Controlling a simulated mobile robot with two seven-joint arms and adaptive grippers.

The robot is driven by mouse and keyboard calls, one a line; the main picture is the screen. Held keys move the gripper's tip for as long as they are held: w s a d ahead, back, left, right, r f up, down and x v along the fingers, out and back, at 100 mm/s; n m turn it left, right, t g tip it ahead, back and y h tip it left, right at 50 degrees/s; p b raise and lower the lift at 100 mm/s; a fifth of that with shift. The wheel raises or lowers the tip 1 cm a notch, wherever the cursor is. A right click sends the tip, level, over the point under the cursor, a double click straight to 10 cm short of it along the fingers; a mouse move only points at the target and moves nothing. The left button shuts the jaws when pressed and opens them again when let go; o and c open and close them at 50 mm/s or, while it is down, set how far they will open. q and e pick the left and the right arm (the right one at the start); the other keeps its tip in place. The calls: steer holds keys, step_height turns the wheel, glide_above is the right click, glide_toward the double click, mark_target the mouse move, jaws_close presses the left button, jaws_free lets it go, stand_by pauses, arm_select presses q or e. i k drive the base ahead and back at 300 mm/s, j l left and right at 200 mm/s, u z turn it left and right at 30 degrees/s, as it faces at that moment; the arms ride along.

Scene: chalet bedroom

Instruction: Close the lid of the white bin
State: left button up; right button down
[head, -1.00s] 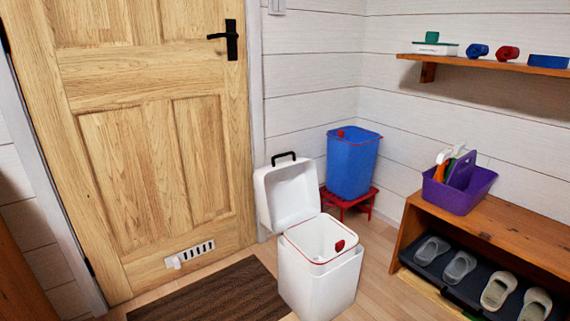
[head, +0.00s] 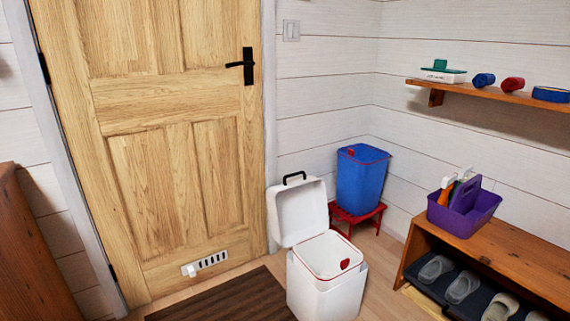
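The white bin (head: 325,289) stands on the wooden floor at the lower middle of the head view. It has a red line around its rim and a red piece at the front inside of the rim. Its white lid (head: 299,211) is open, tilted up and back at the bin's rear left, with a black handle (head: 294,178) at its top. The bin's lower edge is cut off by the frame. Neither of my grippers shows in the head view.
A wooden door (head: 180,150) is behind left, with a dark striped mat (head: 222,299) before it. A blue bin (head: 361,180) stands on a red stool (head: 357,217) behind. At right, a wooden shoe bench (head: 490,242) holds a purple caddy (head: 463,208); a shelf (head: 485,91) hangs above.

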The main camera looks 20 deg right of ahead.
mark_target(297, 208)
steer(key=l+u, duration=0.2)
steer(key=u, duration=0.25)
steer(key=k+l+u, duration=0.1)
steer(key=u, duration=0.35)
steer(key=k+l+u, duration=0.15)
steer(key=u, duration=0.25)
steer(key=l+u, duration=0.1)
steer(key=u, duration=0.3)
steer(key=k+l+u, duration=0.1)
steer(key=u, duration=0.35)
steer(key=k+u, duration=0.1)
steer(key=u, duration=0.3)
steer(key=k+l+u, duration=0.1)
steer(key=u, duration=0.3)
steer(key=k+l+u, duration=0.15)
steer(key=u, duration=0.25)
steer(key=k+l+u, duration=0.1)
steer(key=u, duration=0.35)
steer(key=k+u, duration=0.25)
steer(key=u, duration=0.15)
steer(key=k+l+z, duration=0.1)
steer(key=z, duration=0.35)
steer(key=k+l+z, duration=0.15)
steer(key=z, duration=0.3)
steer(key=k+l+z, duration=0.2)
steer(key=z, duration=0.25)
